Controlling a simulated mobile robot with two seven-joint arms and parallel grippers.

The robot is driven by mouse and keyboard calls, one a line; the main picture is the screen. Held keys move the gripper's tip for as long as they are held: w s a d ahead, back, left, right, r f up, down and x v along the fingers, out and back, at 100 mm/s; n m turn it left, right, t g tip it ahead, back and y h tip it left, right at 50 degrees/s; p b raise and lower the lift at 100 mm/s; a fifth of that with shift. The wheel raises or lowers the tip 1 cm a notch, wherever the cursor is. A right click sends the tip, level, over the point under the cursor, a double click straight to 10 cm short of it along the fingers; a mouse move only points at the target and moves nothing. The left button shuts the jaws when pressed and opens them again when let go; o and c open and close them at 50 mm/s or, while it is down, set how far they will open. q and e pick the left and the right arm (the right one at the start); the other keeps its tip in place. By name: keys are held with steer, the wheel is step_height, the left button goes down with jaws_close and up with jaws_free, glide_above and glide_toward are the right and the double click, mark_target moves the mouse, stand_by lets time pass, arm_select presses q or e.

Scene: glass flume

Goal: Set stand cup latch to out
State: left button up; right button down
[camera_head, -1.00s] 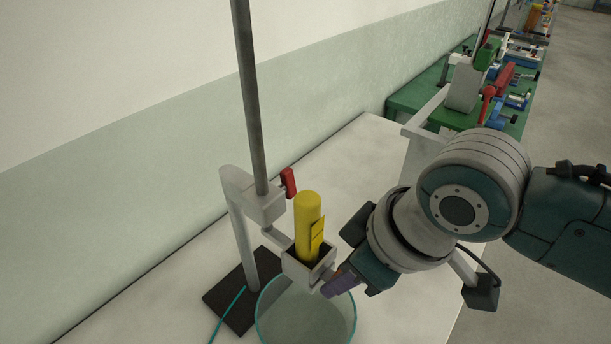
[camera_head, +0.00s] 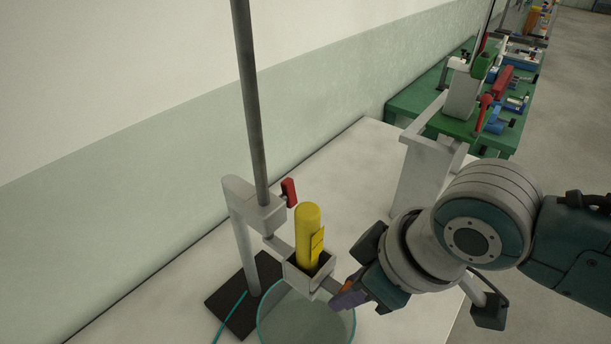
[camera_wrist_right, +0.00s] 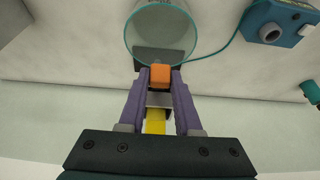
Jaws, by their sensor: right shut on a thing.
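The stand cup (camera_head: 297,279) is a small grey square holder on the stand. A yellow cylinder (camera_head: 308,232) stands upright in it. A grey piece (camera_head: 329,285) joins the cup's right side to an orange latch knob (camera_head: 348,285). My right gripper (camera_head: 343,297), with purple fingers, is shut on the orange knob, which also shows between the fingertips in the right wrist view (camera_wrist_right: 160,76). Behind the knob the wrist view shows the grey piece and part of the yellow cylinder. My left gripper is not in view.
A glass vessel (camera_head: 300,318) stands just below the cup. The stand has a black base (camera_head: 238,303), a tall rod (camera_head: 250,110) and a red clamp handle (camera_head: 289,192). The white table (camera_head: 345,170) is clear behind the cup. A green table (camera_head: 420,98) with devices lies beyond.

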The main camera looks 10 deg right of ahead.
steer(key=c, duration=0.6)
jaws_free()
steer(key=shift+s+d, duration=0.1)
steer(key=v, duration=1)
steer(key=s+d+m+h, duration=0.1)
steer(key=s+d+m, duration=0.15)
steer(key=s, duration=0.35)
steer(key=s+d+m+h, duration=0.2)
steer(key=s+m, duration=0.1)
steer(key=s, duration=0.3)
step_height(320, 180, up, 19)
steer(key=p, duration=1.9)
